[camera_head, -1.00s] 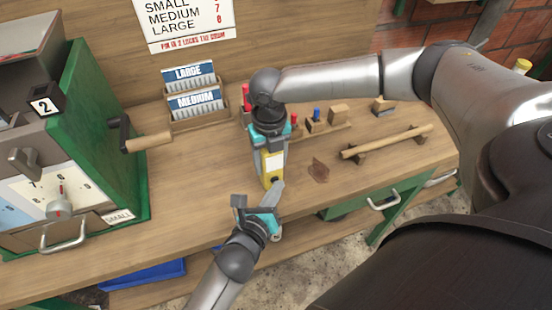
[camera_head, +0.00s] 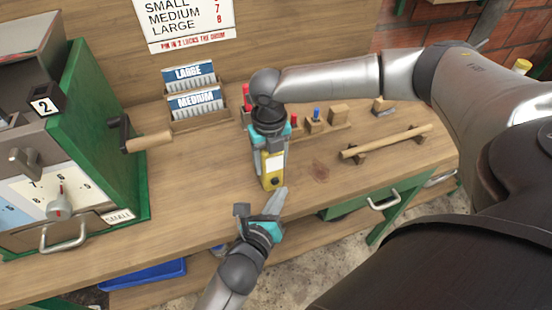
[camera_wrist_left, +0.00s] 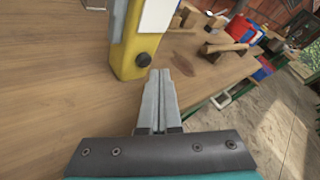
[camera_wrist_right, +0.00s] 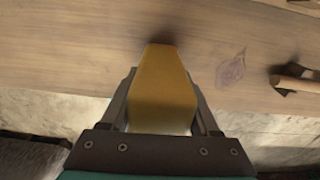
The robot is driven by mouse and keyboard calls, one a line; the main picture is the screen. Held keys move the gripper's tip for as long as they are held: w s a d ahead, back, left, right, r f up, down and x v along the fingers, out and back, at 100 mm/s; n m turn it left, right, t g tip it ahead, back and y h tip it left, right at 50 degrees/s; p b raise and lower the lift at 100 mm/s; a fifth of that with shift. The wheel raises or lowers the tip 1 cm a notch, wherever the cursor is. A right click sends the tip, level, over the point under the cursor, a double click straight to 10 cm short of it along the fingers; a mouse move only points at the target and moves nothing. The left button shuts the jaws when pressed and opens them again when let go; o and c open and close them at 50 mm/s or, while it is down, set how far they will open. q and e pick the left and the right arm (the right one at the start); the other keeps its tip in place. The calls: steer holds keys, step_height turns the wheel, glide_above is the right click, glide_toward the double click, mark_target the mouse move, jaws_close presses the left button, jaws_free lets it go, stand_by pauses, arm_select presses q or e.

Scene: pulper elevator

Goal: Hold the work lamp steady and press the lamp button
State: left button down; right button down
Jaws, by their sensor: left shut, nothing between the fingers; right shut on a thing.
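The yellow work lamp (camera_head: 270,171) stands upright at the front of the wooden bench, with a pale panel on its side. My right gripper (camera_head: 270,150) is shut on it from above. The right wrist view shows the yellow body (camera_wrist_right: 162,92) between both fingers. The dark round lamp button (camera_head: 276,181) is low on the lamp's near face; it also shows in the left wrist view (camera_wrist_left: 144,60). My left gripper (camera_head: 280,194) is shut and empty, its tips just below and right of the button, with a small gap. I cannot tell whether the lamp is lit.
A green machine (camera_head: 95,130) with a wooden-handled crank (camera_head: 146,142) stands at the left. Card holders (camera_head: 193,104) and a rack of small pegs (camera_head: 318,124) are behind the lamp. A wooden bar (camera_head: 387,141) lies to the right. The bench around a dark stain (camera_head: 320,171) is clear.

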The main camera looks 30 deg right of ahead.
arm_select(q)
steer(key=s, duration=0.2)
steer(key=s+a, duration=0.1)
steer(key=s, duration=0.2)
stand_by(0.6)
arm_select(e)
steer(key=shift+c, duration=0.2)
jaws_free()
steer(key=shift+r, duration=0.15)
step_height(320, 180, up, 12)
steer(key=shift+f, duration=0.15)
